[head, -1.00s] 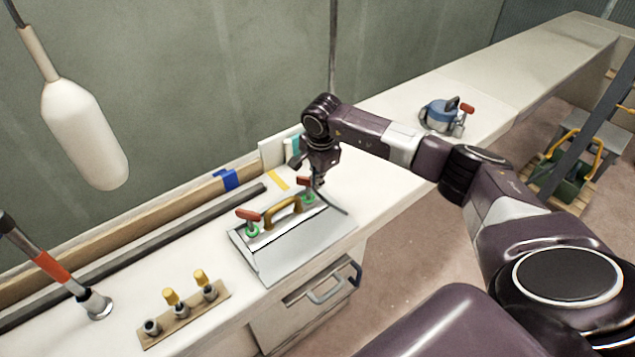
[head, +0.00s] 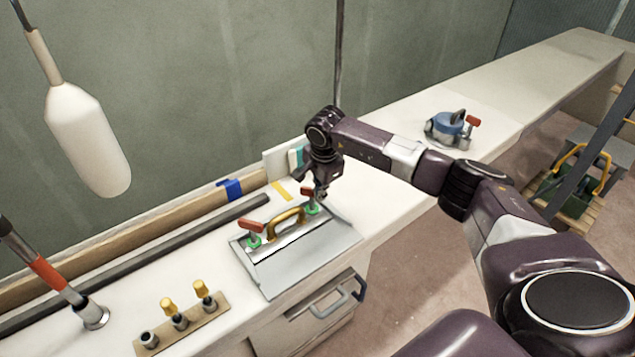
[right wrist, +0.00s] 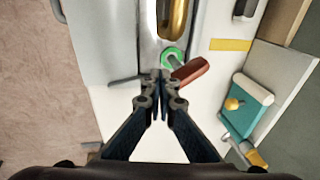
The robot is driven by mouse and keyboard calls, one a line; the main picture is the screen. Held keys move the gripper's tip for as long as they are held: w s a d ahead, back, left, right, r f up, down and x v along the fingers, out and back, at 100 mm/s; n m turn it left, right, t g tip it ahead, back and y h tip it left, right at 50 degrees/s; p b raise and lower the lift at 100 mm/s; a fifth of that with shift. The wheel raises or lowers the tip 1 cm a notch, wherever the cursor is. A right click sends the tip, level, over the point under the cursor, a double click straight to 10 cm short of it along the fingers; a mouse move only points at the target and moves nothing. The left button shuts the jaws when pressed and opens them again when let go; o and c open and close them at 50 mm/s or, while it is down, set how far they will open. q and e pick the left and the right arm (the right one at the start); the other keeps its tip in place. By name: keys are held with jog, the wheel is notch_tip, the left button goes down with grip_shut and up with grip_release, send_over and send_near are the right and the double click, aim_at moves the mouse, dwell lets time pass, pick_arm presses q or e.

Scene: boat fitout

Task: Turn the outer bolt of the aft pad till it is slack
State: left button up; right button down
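A grey metal plate (head: 300,262) with a tan arched handle (head: 287,217) lies on the bench. Two red-handled fittings on green rings stand at its back edge: the left one (head: 251,227) and the right one (head: 307,193). No label shows which is the aft pad's outer bolt. My right gripper (head: 320,194) is low beside the right fitting. In the right wrist view its fingertips (right wrist: 160,80) are together, close beside the green ring (right wrist: 172,56) and red handle (right wrist: 191,70). Nothing shows clearly between them; contact with the handle cannot be told. My left gripper is out of view.
A wooden strip (head: 205,319) with yellow-topped pieces, a red-banded pole (head: 48,273) and a long dark bar (head: 150,249) are at the left. A white float (head: 85,140) hangs there. A blue device (head: 449,127) sits farther right, with clear bench beyond.

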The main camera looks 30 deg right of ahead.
jog(key=shift+w+d, duration=0.15)
jog(key=shift+w, duration=0.1)
jog(key=shift+w+d+b, duration=0.15)
jog(key=shift+w+b, duration=0.15)
jog(key=shift+b, duration=0.15)
jog(key=shift+w+d+r+b, duration=0.1)
jog(key=shift+w+d+b, duration=0.1)
jog(key=shift+w+b, duration=0.25)
jog(key=shift+s+a+p, duration=0.15)
jog(key=shift+s+p, duration=0.05)
jog(key=shift+p, duration=0.1)
jog(key=s+r+p, duration=0.3)
jog(key=r+p, duration=0.2)
jog(key=r, duration=0.1)
jog(key=shift+a, duration=0.4)
jog(key=shift+f, duration=0.1)
dwell(1.3)
